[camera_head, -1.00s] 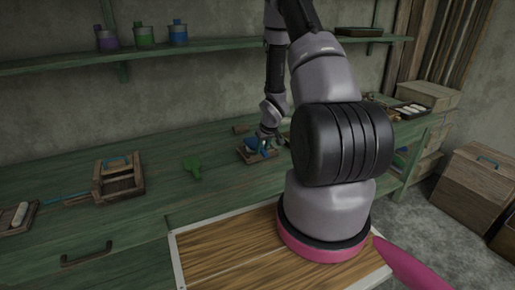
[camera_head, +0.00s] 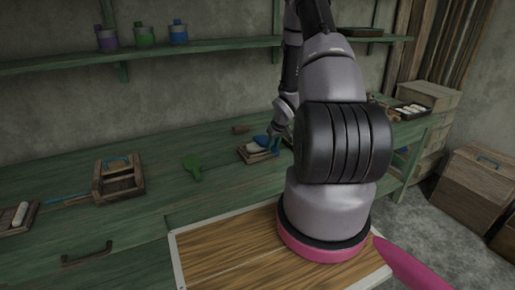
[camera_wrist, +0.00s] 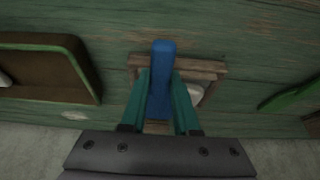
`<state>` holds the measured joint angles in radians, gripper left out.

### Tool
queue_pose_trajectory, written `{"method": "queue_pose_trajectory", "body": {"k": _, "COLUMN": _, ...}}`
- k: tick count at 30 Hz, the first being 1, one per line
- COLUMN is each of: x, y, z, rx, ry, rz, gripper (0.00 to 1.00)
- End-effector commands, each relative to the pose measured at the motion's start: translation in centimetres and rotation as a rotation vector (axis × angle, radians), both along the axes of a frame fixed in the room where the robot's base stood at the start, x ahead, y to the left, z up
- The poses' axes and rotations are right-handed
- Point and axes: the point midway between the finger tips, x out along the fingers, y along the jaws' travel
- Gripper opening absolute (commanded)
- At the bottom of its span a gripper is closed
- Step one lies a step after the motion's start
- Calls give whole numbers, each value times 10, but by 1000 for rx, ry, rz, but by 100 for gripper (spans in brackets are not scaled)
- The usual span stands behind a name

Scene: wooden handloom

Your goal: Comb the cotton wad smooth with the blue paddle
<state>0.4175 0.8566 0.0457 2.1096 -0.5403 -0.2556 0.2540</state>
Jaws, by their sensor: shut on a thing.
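My gripper (camera_wrist: 160,112) is shut on the blue paddle (camera_wrist: 160,72), which stands out between its two teal fingers. In the head view the blue paddle (camera_head: 263,141) is at the right part of a small wooden tray (camera_head: 243,156). The white cotton wad (camera_head: 254,149) lies in this tray, left of my gripper (camera_head: 274,137). In the wrist view the paddle covers part of the tray (camera_wrist: 210,67), and the wad (camera_wrist: 195,92) shows only partly, beside a finger. I cannot tell whether the paddle touches the wad.
A green paddle-shaped thing (camera_head: 194,168) lies on the green bench left of the tray. A wooden box with a blue handle (camera_head: 118,180) stands farther left. A darker tray (camera_wrist: 45,92) is at the left in the wrist view. A shelf (camera_head: 225,48) with bottles runs above.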

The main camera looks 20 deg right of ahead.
Motion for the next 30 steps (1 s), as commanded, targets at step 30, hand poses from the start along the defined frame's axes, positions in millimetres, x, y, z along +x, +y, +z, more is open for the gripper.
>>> {"method": "queue_pose_trajectory", "body": {"k": 30, "x": -2, "y": 51, "z": 0, "rx": 1, "ry": 2, "rz": 0, "gripper": 0}}
